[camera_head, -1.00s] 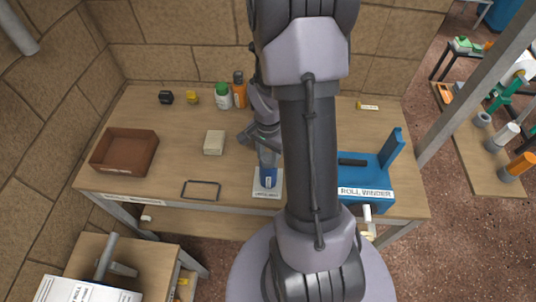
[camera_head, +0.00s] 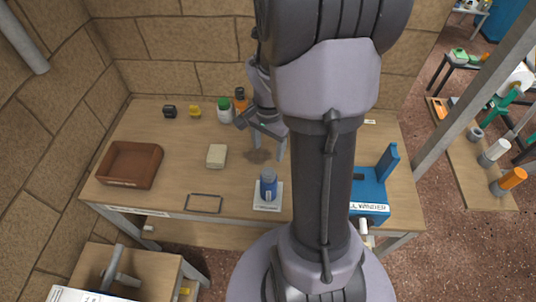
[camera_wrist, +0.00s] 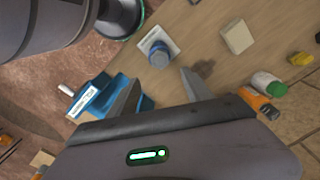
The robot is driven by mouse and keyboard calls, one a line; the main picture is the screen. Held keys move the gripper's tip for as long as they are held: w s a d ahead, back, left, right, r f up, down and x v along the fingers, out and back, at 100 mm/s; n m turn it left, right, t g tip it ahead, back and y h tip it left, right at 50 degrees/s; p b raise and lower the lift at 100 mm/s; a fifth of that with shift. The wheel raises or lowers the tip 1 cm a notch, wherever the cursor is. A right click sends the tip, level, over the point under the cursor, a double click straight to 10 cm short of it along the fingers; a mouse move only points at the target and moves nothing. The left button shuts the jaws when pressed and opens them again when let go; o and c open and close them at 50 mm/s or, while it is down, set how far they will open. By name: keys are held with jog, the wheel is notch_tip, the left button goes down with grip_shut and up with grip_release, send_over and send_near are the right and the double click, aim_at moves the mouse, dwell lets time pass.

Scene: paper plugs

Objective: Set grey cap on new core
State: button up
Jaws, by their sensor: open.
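A blue upright core (camera_head: 268,188) stands on a small white labelled plate (camera_head: 260,206) near the front edge of the bench. It also shows in the wrist view (camera_wrist: 157,57), where its top end looks grey; I cannot tell for certain whether that is a separate grey cap. My gripper (camera_head: 268,158) is open and empty, behind and above the core and apart from it. In the wrist view my two fingers (camera_wrist: 163,82) are spread, with bare bench between them.
A blue roll winder (camera_head: 368,192) stands to the right, partly behind my arm. A brown tray (camera_head: 130,181), a beige block (camera_head: 217,156) and a dark wire frame (camera_head: 204,195) lie left. Bottles (camera_head: 224,114) stand at the back. Bench between tray and block is clear.

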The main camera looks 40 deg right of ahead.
jog(key=w+a+r+n+t, duration=0.1)
jog(key=a+r+n+t, duration=0.3)
jog(key=a+r, duration=0.7)
jog(key=s+a+r+n+t+y, duration=0.1)
jog(key=s+a+r+n, duration=0.3)
jog(key=a, duration=0.2)
jog(key=s+a+r+n+t+y, duration=0.1)
jog(key=s+a+r+n, duration=0.3)
jog(key=a, duration=0.3)
notch_tip(320, 180, down, 12)
jog(key=b, duration=1.2)
jog(key=shift+f+m, duration=0.15)
jog(key=shift+m, duration=0.15)
